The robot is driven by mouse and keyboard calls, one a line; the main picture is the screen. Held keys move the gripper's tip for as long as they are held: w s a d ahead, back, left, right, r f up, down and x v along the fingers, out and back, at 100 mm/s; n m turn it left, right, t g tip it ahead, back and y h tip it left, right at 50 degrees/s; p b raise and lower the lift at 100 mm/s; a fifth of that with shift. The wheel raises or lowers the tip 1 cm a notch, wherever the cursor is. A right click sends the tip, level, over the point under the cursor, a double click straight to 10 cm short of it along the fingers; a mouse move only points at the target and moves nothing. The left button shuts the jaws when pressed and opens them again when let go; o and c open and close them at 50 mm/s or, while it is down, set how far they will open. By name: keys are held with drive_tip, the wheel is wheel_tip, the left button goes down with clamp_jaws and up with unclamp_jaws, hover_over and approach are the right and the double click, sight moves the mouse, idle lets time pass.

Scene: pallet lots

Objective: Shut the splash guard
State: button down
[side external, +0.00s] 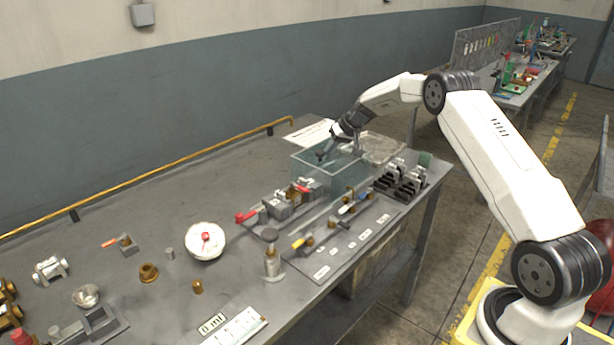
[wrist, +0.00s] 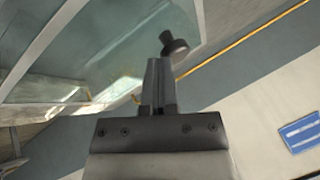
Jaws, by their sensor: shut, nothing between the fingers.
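The splash guard (side external: 345,178) is a clear, greenish box-like screen at the far end of the bench in the side view. Its clear panel (wrist: 125,50) fills the upper left of the wrist view. A dark round knob (wrist: 174,45) shows right at my fingertips there; I cannot tell whether they touch it. My gripper (side external: 325,153) is at the top of the guard in the side view, and its fingers (wrist: 160,66) are closed together with nothing between them. The guard's exact angle is hard to read.
A vise with red handles (side external: 283,206) stands in front of the guard. A labelled tool mat (side external: 325,262) and black holders (side external: 402,182) lie nearby. A white bowl (side external: 205,242) and small parts are left of them. A yellow pipe (side external: 170,170) runs along the back.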

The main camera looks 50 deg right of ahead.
drive_tip(key=a, duration=1.7)
drive_tip(key=shift+a, duration=0.3)
drive_tip(key=shift+d, duration=0.1)
drive_tip(key=d, duration=0.1)
drive_tip(key=s+d, duration=0.1)
drive_tip(key=s+d+r, duration=0.1)
drive_tip(key=shift+d, duration=0.4)
drive_tip(key=v, duration=0.9)
drive_tip(key=shift+s+r, duration=0.2)
drive_tip(key=shift+r, duration=0.05)
drive_tip(key=s+a+f+n+g+h, duration=0.1)
drive_tip(key=s+a+f, duration=0.1)
drive_tip(key=s+a, duration=0.3)
drive_tip(key=s+a+f+n+g+h, duration=0.1)
drive_tip(key=s+a, duration=0.4)
drive_tip(key=s, duration=0.7)
drive_tip(key=s+a+f+n+g, duration=0.1)
drive_tip(key=s+a+f+n, duration=0.1)
drive_tip(key=s+a, duration=0.4)
drive_tip(key=s+f, duration=0.1)
drive_tip(key=s, duration=0.1)
drive_tip(key=shift+s+f+g+h, duration=0.3)
drive_tip(key=shift+f+h, duration=0.05)
drive_tip(key=shift+h, duration=0.05)
